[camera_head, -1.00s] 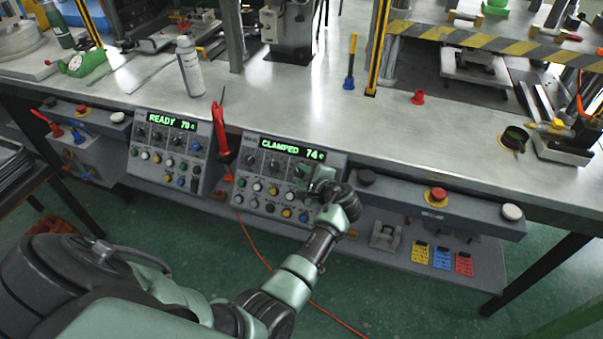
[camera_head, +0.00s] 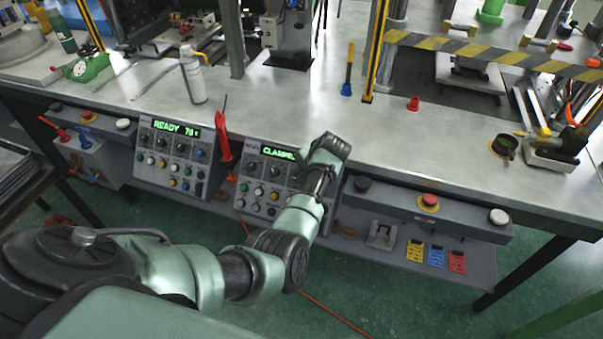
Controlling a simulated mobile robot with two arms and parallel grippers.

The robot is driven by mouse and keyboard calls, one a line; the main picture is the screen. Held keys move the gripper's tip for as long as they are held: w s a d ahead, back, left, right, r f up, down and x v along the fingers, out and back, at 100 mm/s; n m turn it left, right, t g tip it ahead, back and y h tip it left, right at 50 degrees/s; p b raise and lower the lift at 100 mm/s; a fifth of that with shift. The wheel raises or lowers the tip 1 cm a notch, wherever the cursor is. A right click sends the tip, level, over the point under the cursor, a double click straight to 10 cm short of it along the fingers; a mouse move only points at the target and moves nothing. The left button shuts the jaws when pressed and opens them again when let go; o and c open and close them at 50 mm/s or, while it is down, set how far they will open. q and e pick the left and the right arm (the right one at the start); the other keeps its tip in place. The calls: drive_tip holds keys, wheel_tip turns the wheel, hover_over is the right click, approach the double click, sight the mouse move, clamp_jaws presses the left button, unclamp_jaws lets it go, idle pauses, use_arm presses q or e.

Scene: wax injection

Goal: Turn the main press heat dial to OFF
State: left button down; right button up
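The right control panel (camera_head: 243,188) has a green display (camera_head: 276,152) reading "CLAMPE…", its right end hidden by my arm. Dark dials (camera_head: 274,171) sit below the display, above rows of coloured buttons; dial labels are too small to read. The left control panel (camera_head: 140,172) has a display (camera_head: 176,128) reading "READY 70" and its own row of dials (camera_head: 162,145). I cannot tell which panel is the main press's. My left gripper (camera_head: 334,143) is over the right panel's upper right corner, at the bench edge. Its fingers are not clear. My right gripper is not in view.
A red-handled tool (camera_head: 223,145) stands between the panels. A white bottle (camera_head: 192,78) stands on the metal bench (camera_head: 300,105). A red emergency button (camera_head: 429,201) and coloured tags (camera_head: 436,257) are to the right.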

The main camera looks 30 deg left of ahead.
use_arm(q)
drive_tip(key=n+h+p, duration=0.2)
drive_tip(key=shift+a+r+n+g+h, duration=0.1)
drive_tip(key=shift+a+n+g+h, duration=0.2)
drive_tip(key=shift+n, duration=0.1)
drive_tip(key=shift+s+n+h+p, duration=0.1)
drive_tip(key=shift+n+h+p, duration=0.3)
drive_tip(key=shift+n+h, duration=0.15)
drive_tip(key=shift+f, duration=0.2)
drive_tip(key=c, duration=1.1)
unclamp_jaws()
drive_tip(key=shift+r, duration=0.1)
drive_tip(key=shift+r, duration=0.15)
